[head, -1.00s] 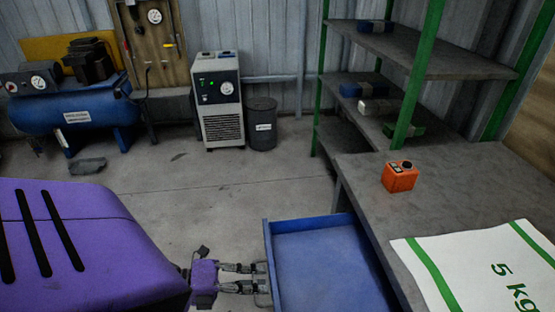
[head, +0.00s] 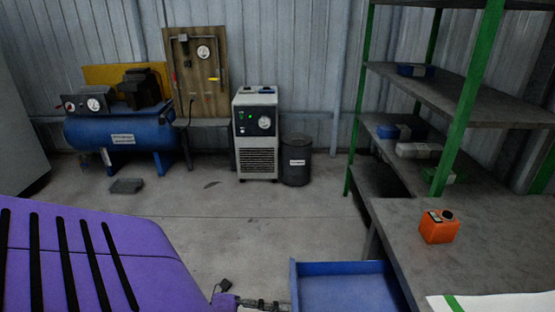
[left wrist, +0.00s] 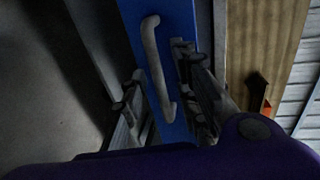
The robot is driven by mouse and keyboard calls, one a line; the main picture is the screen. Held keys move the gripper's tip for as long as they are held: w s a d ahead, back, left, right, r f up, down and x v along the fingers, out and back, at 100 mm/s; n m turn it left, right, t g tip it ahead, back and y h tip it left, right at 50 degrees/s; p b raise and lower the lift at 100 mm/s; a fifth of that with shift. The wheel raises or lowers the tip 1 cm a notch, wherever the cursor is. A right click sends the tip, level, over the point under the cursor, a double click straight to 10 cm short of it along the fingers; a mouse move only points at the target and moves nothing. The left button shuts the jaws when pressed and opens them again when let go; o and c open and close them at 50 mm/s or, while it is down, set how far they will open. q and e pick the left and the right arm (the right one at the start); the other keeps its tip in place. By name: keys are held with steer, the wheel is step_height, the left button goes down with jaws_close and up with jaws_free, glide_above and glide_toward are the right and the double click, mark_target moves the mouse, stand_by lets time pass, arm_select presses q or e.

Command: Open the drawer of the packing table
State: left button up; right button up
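The blue drawer (head: 345,268) of the packing table (head: 400,215) stands pulled out from the table's left side. Its inside looks empty in the part that shows. In the left wrist view, the grey bar handle (left wrist: 155,70) is on the blue drawer front (left wrist: 132,15). My left gripper (left wrist: 158,62) has its fingers apart, one on each side of the handle, with visible gaps. In the head view only a bit of it shows at the bottom edge, beside the drawer front. My right gripper is not in view.
An orange device (head: 439,227) and a white sack (head: 500,303) with a green stripe lie on the tabletop. Green-post shelves (head: 455,75) stand behind. A dark bin (head: 296,160), a grey dryer unit (head: 256,135) and a blue compressor (head: 118,130) line the wall.

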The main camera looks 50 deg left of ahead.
arm_select(q)
steer(key=v, duration=1.1)
steer(key=shift+s, duration=0.2)
steer(key=shift+a, duration=0.1)
